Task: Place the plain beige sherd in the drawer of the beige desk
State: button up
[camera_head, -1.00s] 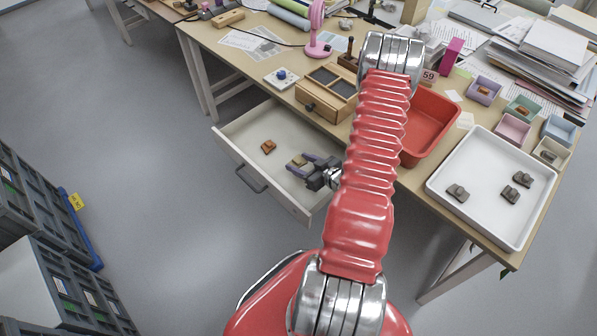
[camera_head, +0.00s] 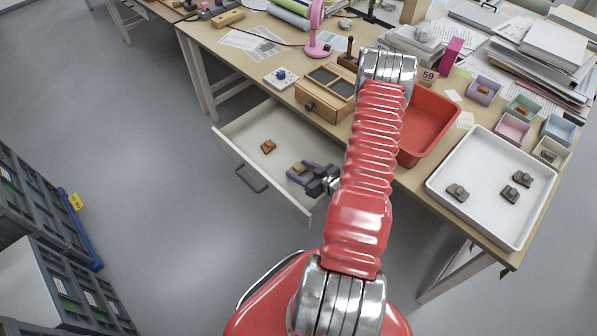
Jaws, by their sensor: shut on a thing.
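The drawer (camera_head: 232,140) of the beige desk (camera_head: 228,55) is pulled open on the desk's near side. My gripper (camera_head: 299,170) reaches into the drawer from the right and is shut on the plain beige sherd (camera_head: 298,167). The sherd is low over the drawer floor; I cannot tell whether it touches it. An orange-brown sherd (camera_head: 268,146) lies in the drawer to the left, apart from my gripper.
On the desk are a red tray (camera_head: 428,130), a white tray (camera_head: 445,196) with several grey-brown sherds, a wooden box (camera_head: 322,96) and small coloured boxes. Grey crates (camera_head: 45,215) stand at left. The drawer's middle floor is clear.

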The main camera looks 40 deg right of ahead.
jog(key=shift+f, duration=0.15)
jog(key=o, duration=1)
jog(key=shift+o, duration=0.2)
jog(key=v, duration=1.1)
jog(key=shift+s+r, duration=0.2)
jog(key=shift+r, duration=0.05)
jog(key=shift+s+r, duration=0.1)
jog(key=shift+s, duration=0.15)
